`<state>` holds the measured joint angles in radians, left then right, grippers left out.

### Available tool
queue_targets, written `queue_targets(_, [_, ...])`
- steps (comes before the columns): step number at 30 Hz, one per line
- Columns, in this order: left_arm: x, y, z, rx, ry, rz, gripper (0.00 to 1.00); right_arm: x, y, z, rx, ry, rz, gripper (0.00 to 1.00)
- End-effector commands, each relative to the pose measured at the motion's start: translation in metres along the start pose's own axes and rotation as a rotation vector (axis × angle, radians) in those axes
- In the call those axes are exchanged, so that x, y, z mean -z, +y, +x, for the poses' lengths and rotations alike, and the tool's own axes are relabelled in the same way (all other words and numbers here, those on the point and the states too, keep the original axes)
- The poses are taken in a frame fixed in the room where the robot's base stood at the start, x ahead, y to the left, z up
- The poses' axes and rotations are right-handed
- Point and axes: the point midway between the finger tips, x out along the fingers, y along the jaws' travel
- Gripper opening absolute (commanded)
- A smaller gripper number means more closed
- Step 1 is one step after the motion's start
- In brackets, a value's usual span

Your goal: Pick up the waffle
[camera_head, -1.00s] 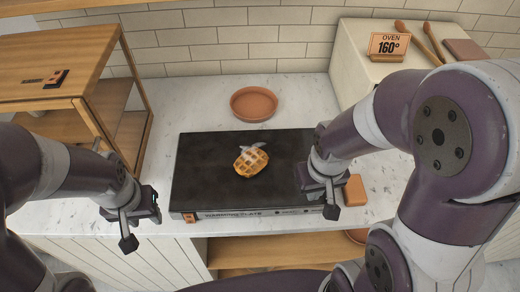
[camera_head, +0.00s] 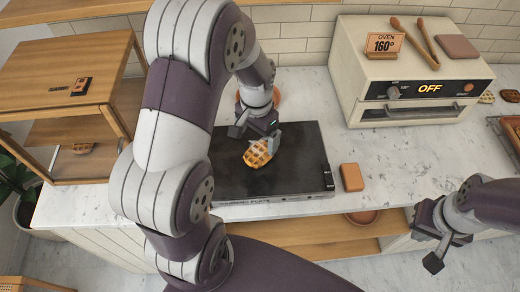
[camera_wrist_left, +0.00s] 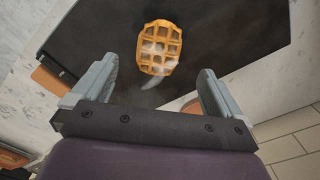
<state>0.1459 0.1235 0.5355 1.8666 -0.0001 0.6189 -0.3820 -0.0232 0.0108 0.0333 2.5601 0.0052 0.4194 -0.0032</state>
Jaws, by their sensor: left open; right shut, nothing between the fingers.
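The waffle (camera_head: 257,154) is golden with a grid pattern and lies on the black warming plate (camera_head: 300,170). Pale wisps show over it. In the left wrist view the waffle (camera_wrist_left: 160,46) lies on the dark plate, beyond the fingertips and roughly centred between them. My left gripper (camera_head: 256,136) is open and empty, just above and behind the waffle in the head view. Its two grey fingers also frame the left wrist view (camera_wrist_left: 157,70). My right gripper (camera_head: 430,246) is shut and empty, off the counter front at the lower right, well away from the waffle.
A terracotta dish (camera_head: 276,96) stands behind the plate, partly hidden by my left arm. An orange-brown block (camera_head: 352,177) lies right of the plate. The cream oven (camera_head: 412,85), reading OFF, stands at the back right. A wooden shelf (camera_head: 70,95) stands left. Counter between block and oven is clear.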

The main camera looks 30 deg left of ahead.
Motion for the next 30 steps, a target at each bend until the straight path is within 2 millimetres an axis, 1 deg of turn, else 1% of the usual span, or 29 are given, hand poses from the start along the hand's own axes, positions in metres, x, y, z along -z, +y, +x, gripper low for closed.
queue_targets(1, [0.000,0.000,0.008,-0.001,-0.003,0.000,1.00,0.000,0.000,-0.002,0.000,0.000,0.000,0.00])
queue_targets(4, [0.000,0.000,0.019,0.000,-0.001,-0.001,1.00,0.000,0.000,-0.003,0.000,0.000,0.000,0.00])
queue_targets(7, [-0.001,0.001,0.032,-0.002,-0.004,-0.001,1.00,0.001,0.000,-0.010,0.000,0.000,0.000,0.00])
queue_targets(10, [-0.001,0.001,0.051,-0.001,-0.003,-0.001,1.00,0.002,0.000,-0.018,0.000,0.000,0.000,0.00])
queue_targets(12, [0.000,0.001,0.064,-0.001,-0.002,-0.001,1.00,0.002,0.000,-0.017,0.000,0.000,0.000,0.00])
queue_targets(15, [0.001,0.000,0.072,0.000,0.002,-0.001,1.00,0.002,0.000,-0.018,0.000,0.000,0.000,0.00])
queue_targets(20, [0.001,0.000,0.073,0.000,0.003,-0.001,1.00,0.002,0.000,-0.017,0.000,0.000,0.000,0.00])
queue_targets(21, [0.001,0.000,0.073,0.000,0.003,-0.001,0.97,0.002,0.000,-0.017,0.000,0.000,0.000,0.00])
queue_targets(23, [0.001,0.000,0.073,0.000,0.003,-0.001,0.77,0.002,0.000,-0.017,0.000,0.000,0.000,0.00])
queue_targets(24, [0.001,0.000,0.073,0.000,0.003,-0.001,0.64,0.002,0.000,-0.017,0.000,0.000,0.000,0.00])
queue_targets(26, [0.001,0.000,0.073,0.000,0.003,-0.001,0.45,0.002,0.000,-0.017,0.000,0.000,0.000,0.00])
queue_targets(27, [0.001,0.000,0.073,0.000,0.003,-0.001,0.39,0.002,0.000,-0.017,0.000,0.000,0.000,0.00])
queue_targets(28, [0.001,0.000,0.073,0.000,0.003,-0.001,0.39,0.002,0.000,-0.017,0.000,0.000,0.000,0.00])
queue_targets(29, [0.001,0.000,0.072,0.001,0.003,-0.001,0.34,0.002,0.000,-0.017,0.000,0.000,0.000,0.00])
queue_targets(30, [0.001,0.000,0.072,0.001,0.003,-0.001,0.34,0.002,0.000,-0.017,0.000,0.000,0.000,0.00])
